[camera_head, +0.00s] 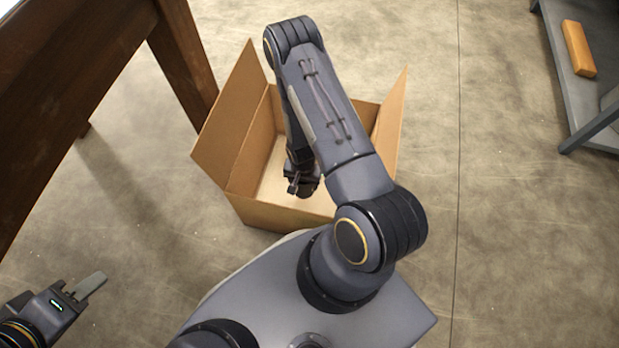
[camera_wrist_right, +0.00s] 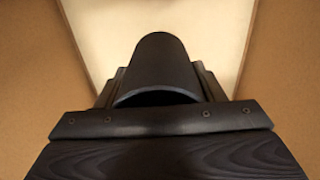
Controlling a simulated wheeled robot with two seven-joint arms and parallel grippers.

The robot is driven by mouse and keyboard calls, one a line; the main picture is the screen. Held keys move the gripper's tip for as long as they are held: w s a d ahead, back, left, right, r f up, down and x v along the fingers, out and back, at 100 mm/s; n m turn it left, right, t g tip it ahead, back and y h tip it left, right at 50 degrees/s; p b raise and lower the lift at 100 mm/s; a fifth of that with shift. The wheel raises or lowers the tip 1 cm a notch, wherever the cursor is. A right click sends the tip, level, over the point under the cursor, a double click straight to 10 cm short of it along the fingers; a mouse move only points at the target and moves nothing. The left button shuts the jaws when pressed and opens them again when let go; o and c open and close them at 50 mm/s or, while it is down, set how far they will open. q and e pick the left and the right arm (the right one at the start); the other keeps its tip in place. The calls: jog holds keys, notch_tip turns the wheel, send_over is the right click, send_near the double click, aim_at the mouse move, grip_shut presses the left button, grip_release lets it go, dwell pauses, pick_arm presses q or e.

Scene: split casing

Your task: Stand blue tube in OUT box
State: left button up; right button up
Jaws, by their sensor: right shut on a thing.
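The open cardboard box (camera_head: 240,140) stands on the floor with its flaps spread. I cannot read any OUT label on it. My right arm reaches over the box, and my right gripper (camera_head: 296,186) points down inside it. In the right wrist view, the right gripper (camera_wrist_right: 158,90) is shut on a dark, rounded tube (camera_wrist_right: 160,65), which looks nearly black rather than clearly blue. The tube's far end is hidden, so I cannot tell whether it touches the pale box floor. My left gripper (camera_head: 85,287) is at the lower left, away from the box; its opening is unclear.
A dark wooden table (camera_head: 75,75) stands at the left, with a leg close to the box. A grey shelf (camera_head: 560,70) at the upper right holds an orange-brown block (camera_head: 578,48). The concrete floor right of the box is clear.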

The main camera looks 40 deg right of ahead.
jog(key=w+d+f+b, duration=0.2)
jog(key=d+f, duration=0.1)
jog(key=w+d+f+b, duration=0.2)
jog(key=d+f, duration=0.1)
jog(key=w+d+f+b, duration=0.1)
jog(key=w+d+f, duration=0.1)
jog(key=w, duration=0.1)
jog(key=shift+d+f+b, duration=0.4)
notch_tip(320, 180, down, 3)
jog(key=shift+w+d+f+b, duration=0.1)
jog(key=shift+f+b, duration=0.05)
jog(key=shift+b, duration=0.65)
jog(key=o, duration=1)
